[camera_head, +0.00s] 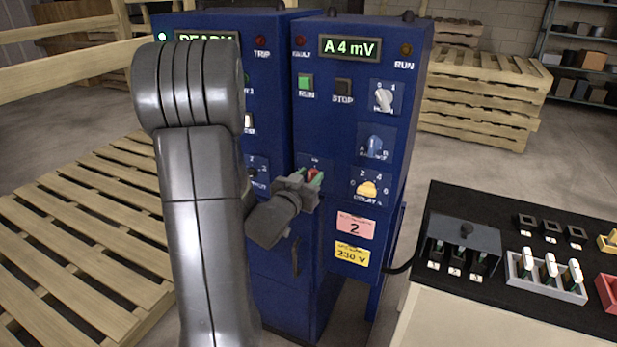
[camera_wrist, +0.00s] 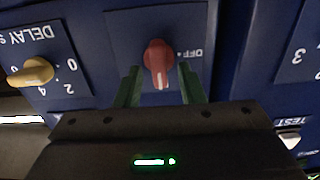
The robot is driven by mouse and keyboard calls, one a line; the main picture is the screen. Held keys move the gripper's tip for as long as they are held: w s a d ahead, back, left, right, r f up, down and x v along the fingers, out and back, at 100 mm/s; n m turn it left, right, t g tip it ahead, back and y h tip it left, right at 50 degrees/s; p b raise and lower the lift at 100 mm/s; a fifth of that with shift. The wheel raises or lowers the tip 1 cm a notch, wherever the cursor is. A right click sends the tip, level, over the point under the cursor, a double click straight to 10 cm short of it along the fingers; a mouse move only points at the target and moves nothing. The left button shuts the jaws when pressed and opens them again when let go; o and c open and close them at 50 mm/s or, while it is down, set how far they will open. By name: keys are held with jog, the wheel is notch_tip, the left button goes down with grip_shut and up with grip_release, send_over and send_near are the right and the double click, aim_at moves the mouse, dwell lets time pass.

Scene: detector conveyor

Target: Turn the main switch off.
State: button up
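The main switch (camera_head: 312,173) is a red rotary handle on the blue cabinet's front, mostly hidden by my gripper in the head view. In the wrist view the red handle (camera_wrist: 158,64) stands upright in the picture on its dark blue plate, and an upside-down "OFF" label (camera_wrist: 191,53) is to its right. My gripper (camera_head: 305,183) is at the switch. In the wrist view my gripper (camera_wrist: 160,82) has its two green fingers apart, one on each side of the handle's lower end, with visible gaps. It looks open and not touching the handle.
A yellow delay knob (camera_head: 368,189) is right of the switch; a blue knob (camera_head: 374,146) and a white knob (camera_head: 383,98) are above it. A black-topped table (camera_head: 500,300) with small parts stands at right. Wooden pallets (camera_head: 85,240) lie at left.

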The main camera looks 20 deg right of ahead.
jog(key=c, duration=0.6)
jog(key=shift+n, duration=0.5)
jog(key=n, duration=0.4)
jog(key=n+p, duration=0.1)
jog(key=n, duration=0.1)
jog(key=shift+w+a+f+n, duration=0.15)
jog(key=shift+w+a+n, duration=0.1)
jog(key=shift+n, duration=0.05)
jog(key=n+p, duration=0.1)
jog(key=n, duration=0.5)
jog(key=f+n+p, duration=0.1)
jog(key=n, duration=0.3)
jog(key=shift+w+a+p, duration=0.15)
jog(key=shift+p, duration=0.15)
jog(key=shift+n, duration=0.3)
